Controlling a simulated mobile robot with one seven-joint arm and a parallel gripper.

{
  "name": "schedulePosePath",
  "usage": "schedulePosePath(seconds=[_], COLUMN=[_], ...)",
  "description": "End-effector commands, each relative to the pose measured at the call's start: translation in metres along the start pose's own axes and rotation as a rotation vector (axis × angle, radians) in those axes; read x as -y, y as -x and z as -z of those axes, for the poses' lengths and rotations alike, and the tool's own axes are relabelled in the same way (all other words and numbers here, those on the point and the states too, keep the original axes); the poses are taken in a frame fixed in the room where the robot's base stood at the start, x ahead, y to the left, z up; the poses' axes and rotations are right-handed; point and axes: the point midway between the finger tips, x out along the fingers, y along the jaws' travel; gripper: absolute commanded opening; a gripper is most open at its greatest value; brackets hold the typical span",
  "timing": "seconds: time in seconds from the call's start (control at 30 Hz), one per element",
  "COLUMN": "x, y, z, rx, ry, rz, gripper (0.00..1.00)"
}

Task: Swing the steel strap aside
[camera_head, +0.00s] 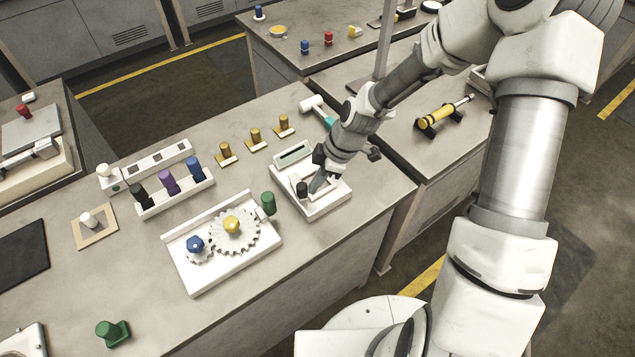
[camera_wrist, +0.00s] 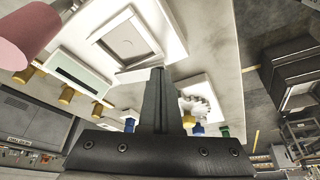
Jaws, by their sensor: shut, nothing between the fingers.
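My gripper (camera_head: 314,189) is low over a white square fixture (camera_head: 332,204) near the bench's front edge. Its fingers are shut with nothing between them. In the wrist view the fingertips (camera_wrist: 159,70) are beside the lower edge of the fixture's raised frame (camera_wrist: 174,50); I cannot tell whether they touch it.
A gear board (camera_head: 190,287) with a green peg (camera_head: 268,203) beside it is to the left. Several brass-topped pieces (camera_head: 255,137) and a mallet (camera_head: 313,104) lie behind. A pink cylinder (camera_wrist: 25,30) is close in the wrist view. The bench's right corner is bare.

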Motion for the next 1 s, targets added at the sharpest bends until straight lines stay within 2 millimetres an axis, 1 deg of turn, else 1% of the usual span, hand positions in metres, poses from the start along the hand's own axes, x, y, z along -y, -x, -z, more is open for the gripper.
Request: schedulePosePath(seconds=[0.17, 0.33, 0.6, 0.87, 1.0], x=[0.008, 0.015, 0.02, 0.022, 0.021], y=[-0.007, -0.013, -0.02, -0.024, -0.025], z=[0.009, 0.021, 0.041, 0.054, 0.058], rx=[0.002, 0.001, 0.0, -0.001, -0.002], ry=[-0.13, -0.279, -0.487, -0.628, -0.636], rz=[-0.054, -0.116, -0.2, -0.255, -0.257], gripper=[0.0, 0.0, 0.0, 0.0, 0.0])
